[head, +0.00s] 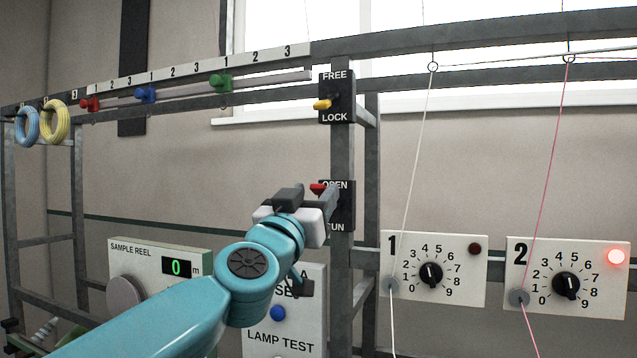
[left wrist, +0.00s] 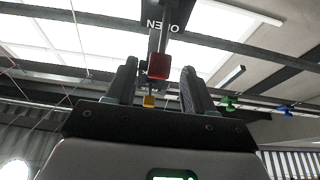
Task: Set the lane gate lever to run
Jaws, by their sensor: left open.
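The lane gate lever has a red knob (head: 318,188) and sits on a black plate (head: 348,205) on the frame post. The plate reads OPEN at the top; the lower word is partly hidden by my gripper and seems to end in UN. The red knob is up near OPEN. My left gripper (head: 312,197) is open at the lever. In the left wrist view the red knob (left wrist: 159,66) shows between the two dark fingers (left wrist: 160,80), with gaps on both sides. I cannot tell how deep it sits between them. My right gripper is not in view.
Above is a FREE/LOCK plate (head: 336,97) with a yellow lever (head: 322,104). Dial panels 1 (head: 435,270) and 2 (head: 567,278) are at the right, with yarns running down past them. A sample reel box (head: 160,270) and a lamp test panel (head: 285,325) are below.

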